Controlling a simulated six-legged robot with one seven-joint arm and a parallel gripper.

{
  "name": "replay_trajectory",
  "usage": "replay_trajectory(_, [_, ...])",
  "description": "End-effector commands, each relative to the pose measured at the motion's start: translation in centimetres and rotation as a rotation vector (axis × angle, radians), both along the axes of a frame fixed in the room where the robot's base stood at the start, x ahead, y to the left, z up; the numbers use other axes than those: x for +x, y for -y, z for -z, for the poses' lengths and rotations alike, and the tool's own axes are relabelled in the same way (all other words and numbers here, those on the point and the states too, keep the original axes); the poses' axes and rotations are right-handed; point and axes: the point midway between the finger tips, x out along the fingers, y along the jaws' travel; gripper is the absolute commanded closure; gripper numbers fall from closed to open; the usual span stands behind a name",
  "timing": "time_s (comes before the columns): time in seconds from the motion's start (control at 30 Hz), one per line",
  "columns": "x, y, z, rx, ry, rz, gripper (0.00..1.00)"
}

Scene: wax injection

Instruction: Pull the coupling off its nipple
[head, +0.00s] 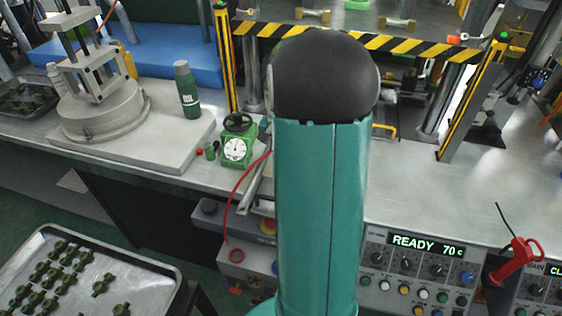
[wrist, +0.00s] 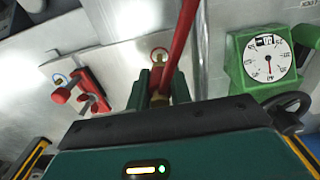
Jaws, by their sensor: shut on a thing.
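In the wrist view, my gripper (wrist: 157,92) points at a grey metal panel, with one green finger on each side of a small brass and red coupling (wrist: 160,80). The fingers are shut on it. A red hose (wrist: 183,35) runs up from the coupling. I cannot tell whether the coupling still sits on this nipple. In the head view my arm hides the gripper and the coupling; part of the red hose (head: 228,205) shows left of the arm.
A green gauge unit (wrist: 265,62) is right of the gripper; it also shows in the head view (head: 237,150). A red fitting (wrist: 82,92) by a blue ring is to the left. A green bottle (head: 187,92) and a control panel (head: 415,275) flank my arm.

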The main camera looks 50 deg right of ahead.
Motion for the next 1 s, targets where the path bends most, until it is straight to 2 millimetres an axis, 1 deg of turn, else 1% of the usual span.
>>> replay_trajectory(0.5, [0.0, 0.0, -1.9, -0.001, 0.0, 0.0, 1.0])
replay_trajectory(1.0, [0.0, 0.0, -1.9, 0.0, 0.0, 0.0, 1.0])
